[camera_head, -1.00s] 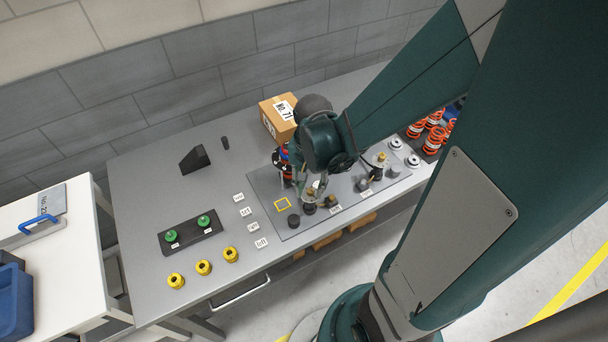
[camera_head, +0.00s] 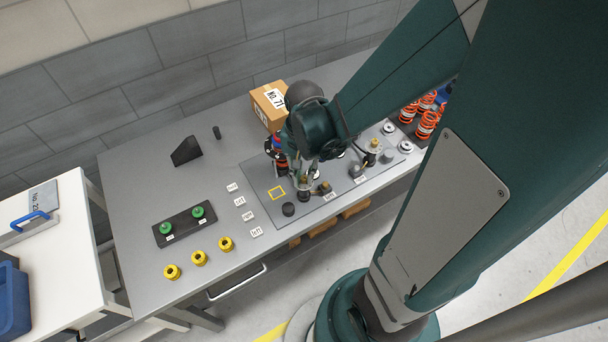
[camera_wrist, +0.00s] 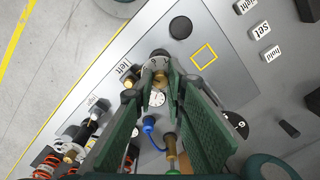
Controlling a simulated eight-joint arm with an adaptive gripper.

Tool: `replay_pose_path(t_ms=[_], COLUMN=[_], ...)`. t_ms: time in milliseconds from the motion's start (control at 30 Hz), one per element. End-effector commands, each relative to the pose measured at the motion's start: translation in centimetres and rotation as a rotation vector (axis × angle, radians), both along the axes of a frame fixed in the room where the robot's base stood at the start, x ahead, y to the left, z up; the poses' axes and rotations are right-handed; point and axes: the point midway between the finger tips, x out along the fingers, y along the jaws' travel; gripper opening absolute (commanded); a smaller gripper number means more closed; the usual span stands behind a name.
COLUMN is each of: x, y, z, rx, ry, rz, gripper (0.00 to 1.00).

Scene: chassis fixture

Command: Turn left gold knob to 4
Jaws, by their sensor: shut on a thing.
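The left gold knob (camera_wrist: 160,77) shows between my fingers in the wrist view, near the white "left" label (camera_wrist: 127,71). My gripper (camera_wrist: 160,62) is shut on it, pointing down at the grey panel (camera_head: 262,172). In the head view my gripper (camera_head: 305,183) stands over the panel's front, and its fingers and wrist hide most of the knob. I cannot read the knob's setting. A small round white dial (camera_wrist: 157,98) shows between the fingers. Another brass part (camera_wrist: 130,82) sits beside the "left" label, outside the grip.
A black knob (camera_head: 289,209) and a yellow square outline (camera_head: 277,193) lie left of my gripper. A cardboard box (camera_head: 268,104) stands behind it. Orange springs (camera_head: 427,124) are at right.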

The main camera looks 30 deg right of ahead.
Motion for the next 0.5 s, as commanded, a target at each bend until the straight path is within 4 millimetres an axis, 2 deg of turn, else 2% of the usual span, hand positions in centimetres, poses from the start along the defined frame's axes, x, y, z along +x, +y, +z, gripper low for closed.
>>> replay_pose_path(t_ms=[500], x=[0.11], y=[0.02], z=[-0.08], rx=[0.0], ry=[-0.001], rz=[0.353], gripper=[0.01])
